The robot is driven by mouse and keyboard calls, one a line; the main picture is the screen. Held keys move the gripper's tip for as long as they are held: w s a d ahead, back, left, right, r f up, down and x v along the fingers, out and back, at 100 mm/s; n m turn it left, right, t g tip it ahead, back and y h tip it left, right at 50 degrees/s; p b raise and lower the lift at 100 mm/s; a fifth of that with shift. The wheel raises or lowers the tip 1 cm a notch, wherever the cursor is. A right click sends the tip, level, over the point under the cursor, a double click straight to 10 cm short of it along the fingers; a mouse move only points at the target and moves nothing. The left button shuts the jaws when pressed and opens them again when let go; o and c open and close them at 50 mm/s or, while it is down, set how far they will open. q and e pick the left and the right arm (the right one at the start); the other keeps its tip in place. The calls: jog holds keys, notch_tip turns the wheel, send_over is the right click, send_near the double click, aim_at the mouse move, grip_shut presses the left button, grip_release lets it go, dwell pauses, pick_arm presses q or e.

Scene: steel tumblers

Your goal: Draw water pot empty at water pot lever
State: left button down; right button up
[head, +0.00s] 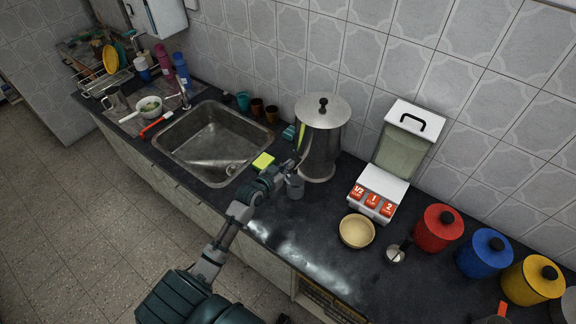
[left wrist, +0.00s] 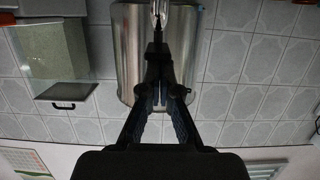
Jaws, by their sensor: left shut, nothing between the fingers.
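The water pot (head: 322,150) is a tall steel cylinder with a domed lid and black knob. It stands upright on the dark counter right of the sink, and its steel body fills the upper middle of the left wrist view (left wrist: 131,60). My left gripper (head: 296,157) is at the pot's front left side. In the left wrist view its fingers (left wrist: 159,45) are together, with nothing between them. A shiny narrow piece (left wrist: 158,10) shows just beyond the fingertips; I cannot tell if it is the lever. A small grey cylinder (head: 295,188) shows below the gripper, possibly a tumbler. My right gripper is out of view.
The steel sink (head: 205,140) is left of the pot, with a yellow sponge (head: 263,161) at its edge. Right of the pot are a white dispenser (head: 377,195), a beige bowl (head: 357,231) and a red canister (head: 438,228). The counter's front middle is clear.

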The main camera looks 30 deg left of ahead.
pick_arm(q)
jog(key=t+b, duration=0.1)
jog(key=b, duration=0.1)
jog(key=f+t+b, duration=0.1)
jog(key=b, duration=0.2)
jog(key=shift+s+f, duration=0.2)
jog(key=shift+s, duration=0.15)
dwell(7.0)
